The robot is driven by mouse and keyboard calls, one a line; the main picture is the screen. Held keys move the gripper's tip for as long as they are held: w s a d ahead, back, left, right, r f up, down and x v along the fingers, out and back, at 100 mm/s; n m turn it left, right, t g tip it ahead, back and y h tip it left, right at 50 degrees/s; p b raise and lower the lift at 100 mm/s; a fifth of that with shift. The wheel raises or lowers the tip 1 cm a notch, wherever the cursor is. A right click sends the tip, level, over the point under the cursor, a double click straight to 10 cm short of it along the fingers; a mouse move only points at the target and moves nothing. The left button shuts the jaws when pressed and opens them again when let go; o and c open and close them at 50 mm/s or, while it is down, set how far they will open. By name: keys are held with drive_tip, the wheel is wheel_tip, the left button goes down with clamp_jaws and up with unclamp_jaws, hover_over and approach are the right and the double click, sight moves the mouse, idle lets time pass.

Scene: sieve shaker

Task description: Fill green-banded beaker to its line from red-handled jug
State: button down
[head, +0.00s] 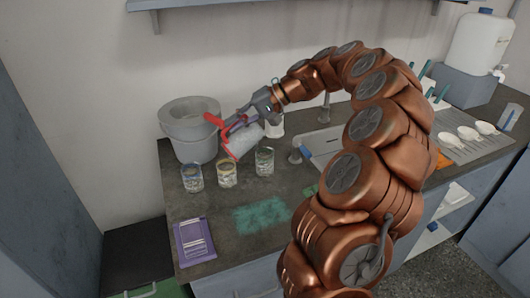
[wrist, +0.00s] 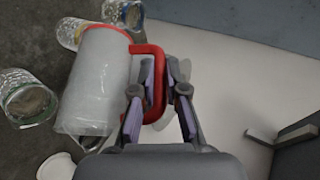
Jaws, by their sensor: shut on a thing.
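My gripper (head: 240,122) is shut on the red handle (wrist: 156,82) of a pale jug (head: 243,141). It holds the jug above the worktop, behind the row of beakers, and the jug looks tilted in the head view. The jug body (wrist: 98,82) fills the left of the wrist view. The green-banded beaker (head: 264,161) stands upright at the right end of the row, just right of the jug; it also shows at the left edge of the wrist view (wrist: 28,102). Its liquid level is too small to tell. No stream from the jug is visible.
A yellow-banded beaker (head: 227,175) and a blue-banded beaker (head: 192,179) stand to the left. A grey bucket (head: 188,135) stands behind them. A sink (head: 322,147) lies to the right. A purple packet (head: 194,241) and a teal patch (head: 262,214) are in front.

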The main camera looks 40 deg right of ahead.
drive_tip(key=shift+d+y+p, duration=0.35)
drive_tip(key=shift+d+y, duration=0.15)
idle(2.9)
